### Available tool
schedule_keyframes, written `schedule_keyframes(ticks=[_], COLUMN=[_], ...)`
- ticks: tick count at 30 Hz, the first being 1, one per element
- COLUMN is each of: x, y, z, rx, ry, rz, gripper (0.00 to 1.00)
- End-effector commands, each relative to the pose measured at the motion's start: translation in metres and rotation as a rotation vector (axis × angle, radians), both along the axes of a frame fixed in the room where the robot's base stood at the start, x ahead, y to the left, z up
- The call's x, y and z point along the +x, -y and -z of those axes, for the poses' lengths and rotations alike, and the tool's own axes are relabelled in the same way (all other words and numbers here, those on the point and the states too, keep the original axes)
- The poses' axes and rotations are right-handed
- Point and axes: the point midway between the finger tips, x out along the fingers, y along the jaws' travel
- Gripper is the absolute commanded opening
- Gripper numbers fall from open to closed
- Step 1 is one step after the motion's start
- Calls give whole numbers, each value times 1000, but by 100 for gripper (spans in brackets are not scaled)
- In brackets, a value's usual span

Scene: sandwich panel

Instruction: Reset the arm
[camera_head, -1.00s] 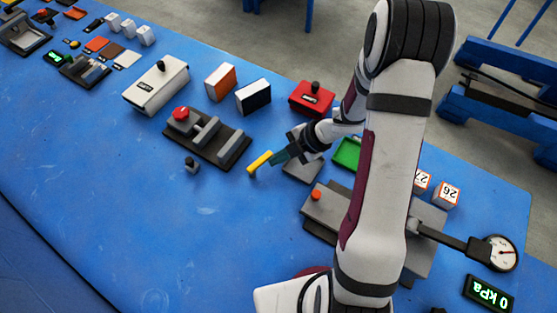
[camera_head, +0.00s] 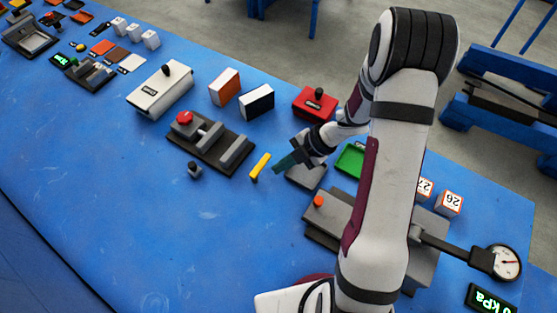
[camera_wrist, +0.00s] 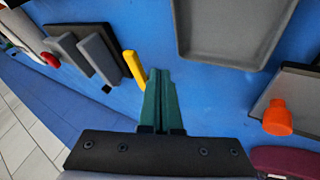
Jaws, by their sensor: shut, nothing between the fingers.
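My gripper (camera_head: 285,162) is above the blue table, beside a yellow bar (camera_head: 260,167) and over the left edge of a grey tray (camera_head: 306,176). In the wrist view my gripper's green fingers (camera_wrist: 161,85) are together with nothing between them. The yellow bar (camera_wrist: 134,70) shows just left of the fingertips there, apart from them as far as I can tell. The grey tray (camera_wrist: 181,45) is ahead and to the right in the wrist view.
A dark fixture with a red button (camera_head: 184,118) stands left of my gripper, a small black knob (camera_head: 194,170) in front of it. A red box (camera_head: 314,103) and green tray (camera_head: 350,160) are behind. A grey block with an orange button (camera_head: 318,201) is near my arm. The front left table is clear.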

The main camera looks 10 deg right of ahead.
Motion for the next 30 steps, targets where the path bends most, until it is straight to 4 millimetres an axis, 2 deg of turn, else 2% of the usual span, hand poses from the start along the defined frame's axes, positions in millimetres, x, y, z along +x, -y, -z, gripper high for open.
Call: schedule_keyframes(ticks=[3,9,12,16,20,22,23,25,26,27,28,29,30], x=[-20,-24,-25,-27,-27,-17,-6,36,57,79,87,87,75], y=[22,59,72,81,83,82,82,86,92,104,115,127,141], z=[0,-48,-66,-78,-81,-85,-89,-113,-130,-158,-179,-197,-214], rx=[1,-3,-2,-1,-1,-14,-29,-80,-103,-128,-136,-137,-125], ry=[-2,6,4,2,1,26,52,156,213,287,324,343,338], rz=[9,3,1,1,2,45,94,311,454,681,862,1042,1283], gripper=[0,0,0,0,0,0,0,0,0,0,0,0,0])
